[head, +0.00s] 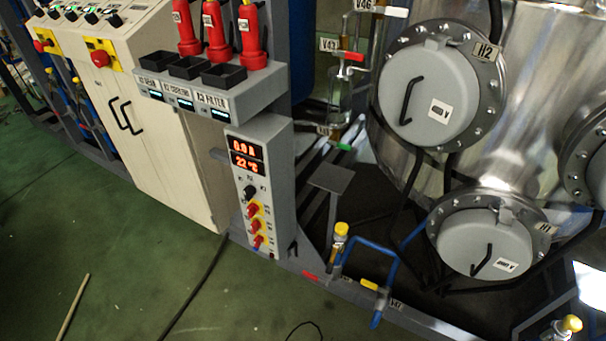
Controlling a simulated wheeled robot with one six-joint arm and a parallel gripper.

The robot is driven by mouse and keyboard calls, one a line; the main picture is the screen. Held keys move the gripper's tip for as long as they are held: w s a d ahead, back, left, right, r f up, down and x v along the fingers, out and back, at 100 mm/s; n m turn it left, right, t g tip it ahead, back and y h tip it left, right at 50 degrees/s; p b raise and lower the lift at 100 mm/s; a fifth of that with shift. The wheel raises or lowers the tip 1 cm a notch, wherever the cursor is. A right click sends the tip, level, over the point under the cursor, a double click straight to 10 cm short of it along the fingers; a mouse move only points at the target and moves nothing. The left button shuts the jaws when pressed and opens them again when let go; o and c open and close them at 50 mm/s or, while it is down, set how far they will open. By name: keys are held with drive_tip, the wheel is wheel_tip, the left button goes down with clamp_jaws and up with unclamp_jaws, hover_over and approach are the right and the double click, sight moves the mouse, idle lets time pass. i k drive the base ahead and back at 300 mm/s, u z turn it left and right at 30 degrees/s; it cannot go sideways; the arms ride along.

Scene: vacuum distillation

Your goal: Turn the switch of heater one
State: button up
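A narrow grey control box (262,185) stands upright in the middle of the head view. Its front has two red displays, reading about 0.0 A and 22 °C (246,155). A round grey cover labelled H1 (484,243) is on the steel vessel at the lower right. My gripper is not in view.
A cover labelled H2 (428,95) sits above H1. A beige cabinet (150,120) is at the left. Blue pipes with yellow-capped valves (341,230) lie right of the box. Green floor (90,230) is mostly open; a black cable (197,287) crosses it.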

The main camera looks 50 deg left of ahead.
sight(252, 207)
drive_tip(key=u, duration=2.2)
drive_tip(key=k, duration=0.7)
drive_tip(key=u, duration=0.6)
drive_tip(key=k, duration=0.65)
drive_tip(key=u, duration=0.15)
drive_tip(key=i, duration=1.6)
drive_tip(key=z, duration=0.55)
